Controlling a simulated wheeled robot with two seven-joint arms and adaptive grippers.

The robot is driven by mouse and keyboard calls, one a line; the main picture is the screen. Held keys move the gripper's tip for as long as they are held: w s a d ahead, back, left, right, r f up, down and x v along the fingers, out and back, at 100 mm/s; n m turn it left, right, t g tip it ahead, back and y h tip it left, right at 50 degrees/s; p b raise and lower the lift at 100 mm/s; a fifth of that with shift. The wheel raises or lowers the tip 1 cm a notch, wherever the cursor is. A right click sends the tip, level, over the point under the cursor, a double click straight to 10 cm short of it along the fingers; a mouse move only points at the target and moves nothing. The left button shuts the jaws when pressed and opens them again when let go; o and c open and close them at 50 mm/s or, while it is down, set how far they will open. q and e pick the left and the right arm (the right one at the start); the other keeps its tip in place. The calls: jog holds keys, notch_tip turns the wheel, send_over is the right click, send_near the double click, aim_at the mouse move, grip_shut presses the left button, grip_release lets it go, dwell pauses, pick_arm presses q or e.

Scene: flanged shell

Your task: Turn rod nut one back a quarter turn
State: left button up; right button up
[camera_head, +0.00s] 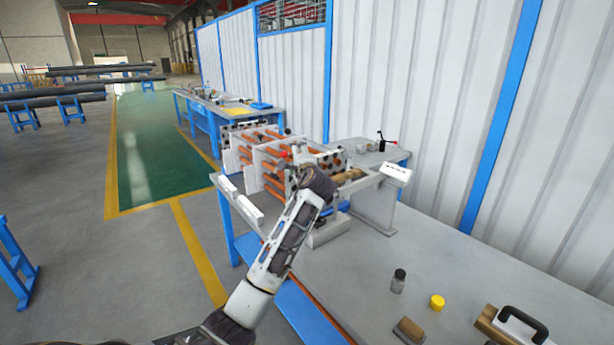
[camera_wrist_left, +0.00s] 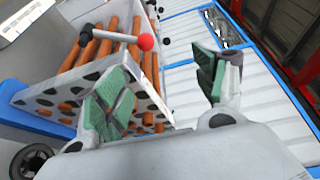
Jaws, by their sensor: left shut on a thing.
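The flanged shell's inner frame of white drilled plates (camera_head: 243,157) and orange tubes (camera_head: 272,187) lies on the bench. A drilled plate (camera_wrist_left: 60,98) and tubes also fill the left of the wrist view. My left gripper (camera_wrist_left: 163,82) is at the near end of this frame, its two green-padded fingers spread with a gap between them. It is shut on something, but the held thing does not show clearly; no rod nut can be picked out. A bar with a red ball end (camera_wrist_left: 146,41) shows just beyond the left finger. My right gripper is not in view.
A black-capped bottle (camera_head: 398,281), a yellow cap (camera_head: 437,302), a brown block (camera_head: 409,330) and a black-handled tool (camera_head: 520,325) stand at the front right of the bench (camera_head: 340,268). A white corrugated wall (camera_head: 430,100) runs behind. The bench middle is clear.

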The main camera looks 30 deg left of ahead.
pick_arm(q)
jog(key=shift+s+d+r, duration=0.4)
jog(key=shift+s+d, duration=0.05)
jog(key=shift+d, duration=0.1)
jog(key=shift+c, duration=1)
jog(key=p+v, duration=0.4)
jog(key=v, duration=0.9)
jog(key=shift+s+f, duration=0.2)
jog(key=shift+f, duration=0.55)
jog(key=shift+d, duration=0.1)
jog(key=shift+p, duration=0.45)
jog(key=shift+f, duration=0.1)
dwell(0.4)
